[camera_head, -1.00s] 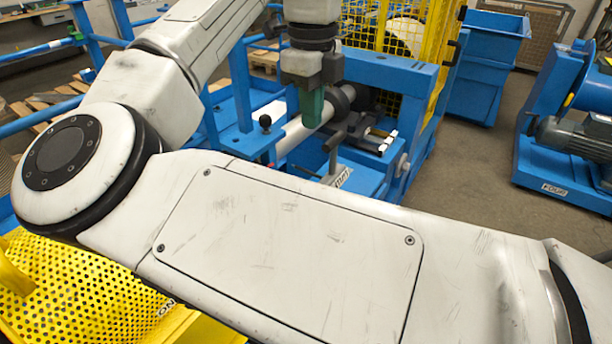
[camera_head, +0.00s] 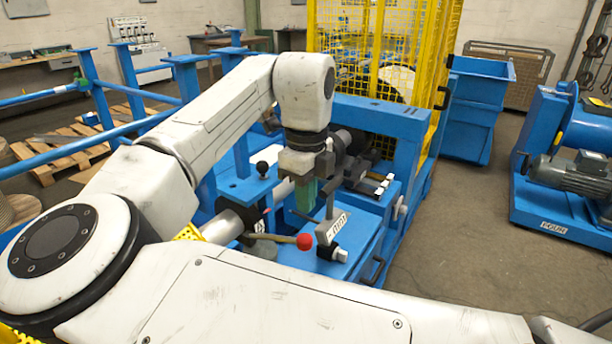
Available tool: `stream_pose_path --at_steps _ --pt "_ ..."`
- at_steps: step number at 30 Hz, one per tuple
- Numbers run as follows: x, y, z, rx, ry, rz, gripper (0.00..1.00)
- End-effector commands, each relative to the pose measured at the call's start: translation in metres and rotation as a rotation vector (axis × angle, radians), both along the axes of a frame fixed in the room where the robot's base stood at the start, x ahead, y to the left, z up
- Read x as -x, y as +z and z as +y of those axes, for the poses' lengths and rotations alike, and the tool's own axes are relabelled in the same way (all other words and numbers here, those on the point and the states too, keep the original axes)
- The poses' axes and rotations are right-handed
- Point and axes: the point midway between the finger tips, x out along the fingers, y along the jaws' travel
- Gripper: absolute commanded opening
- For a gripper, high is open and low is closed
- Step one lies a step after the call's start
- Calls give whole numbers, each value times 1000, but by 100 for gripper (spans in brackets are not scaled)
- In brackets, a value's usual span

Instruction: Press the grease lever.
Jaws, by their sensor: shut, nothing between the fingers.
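A lever with a red ball knob (camera_head: 304,242) lies nearly level at the front of the blue machine; I take it to be the grease lever, but no label confirms it. Its thin rod runs left from the knob. A second, upright lever with a black ball knob (camera_head: 262,168) stands further back and left. My gripper (camera_head: 305,208) points down with green fingers, shut and empty. In the picture it is above the red knob, with a visible gap. The exact depth between them is hard to tell.
A grey upright handle (camera_head: 330,185) stands just right of my fingers, close to them in the picture. A yellow mesh guard (camera_head: 385,45) rises behind. A blue bin (camera_head: 480,105) and a blue motor unit (camera_head: 570,170) stand to the right, with clear floor between.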

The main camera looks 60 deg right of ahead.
Motion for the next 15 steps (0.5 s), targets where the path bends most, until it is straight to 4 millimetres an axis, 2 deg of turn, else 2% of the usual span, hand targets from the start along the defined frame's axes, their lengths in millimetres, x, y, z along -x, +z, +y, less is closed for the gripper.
stream_pose_path --at_steps 3,6,10,15 --pt "0 -24 0 -1 0 1 0" --pt "0 -39 0 -1 0 1 0" --pt "0 -53 0 0 0 0 0" --pt "0 -62 0 0 0 -1 0"
